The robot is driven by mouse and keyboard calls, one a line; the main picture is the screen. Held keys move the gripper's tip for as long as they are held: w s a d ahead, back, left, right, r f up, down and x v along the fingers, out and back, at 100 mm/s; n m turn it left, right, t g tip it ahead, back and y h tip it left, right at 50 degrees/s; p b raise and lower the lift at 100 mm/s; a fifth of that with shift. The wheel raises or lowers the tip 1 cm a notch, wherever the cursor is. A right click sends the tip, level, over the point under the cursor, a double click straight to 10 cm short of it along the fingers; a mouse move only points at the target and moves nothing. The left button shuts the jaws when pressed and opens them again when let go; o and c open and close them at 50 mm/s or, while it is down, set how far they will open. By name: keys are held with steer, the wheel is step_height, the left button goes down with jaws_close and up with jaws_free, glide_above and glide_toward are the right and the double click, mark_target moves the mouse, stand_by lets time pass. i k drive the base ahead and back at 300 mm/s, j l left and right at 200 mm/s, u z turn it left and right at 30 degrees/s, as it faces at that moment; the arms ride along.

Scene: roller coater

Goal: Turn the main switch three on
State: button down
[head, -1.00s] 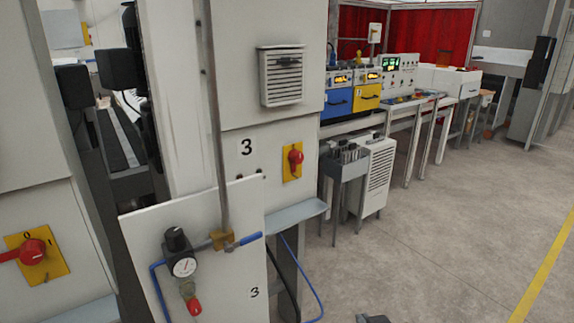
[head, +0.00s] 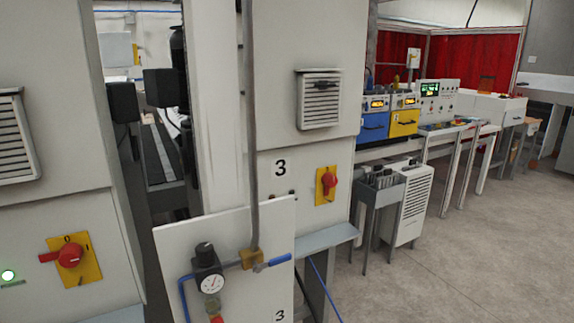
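Main switch three is a red rotary knob (head: 329,181) on a yellow plate (head: 326,198). It sits on a pale grey cabinet front, right of a black number 3 (head: 280,168). I see the plate at a slant, and its markings and the exact knob position are too small to tell. My gripper is not in view.
Another red switch (head: 68,255) on a yellow plate is at the left, its handle pointing left, near a lit green lamp (head: 8,275). A white panel (head: 225,235) with a gauge (head: 211,283) and blue-handled valve (head: 272,263) stands before the cabinet. Floor (head: 460,255) is clear at right.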

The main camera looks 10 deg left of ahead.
mark_target(329, 179)
steer(key=i+z, duration=0.45)
steer(key=i, duration=0.7)
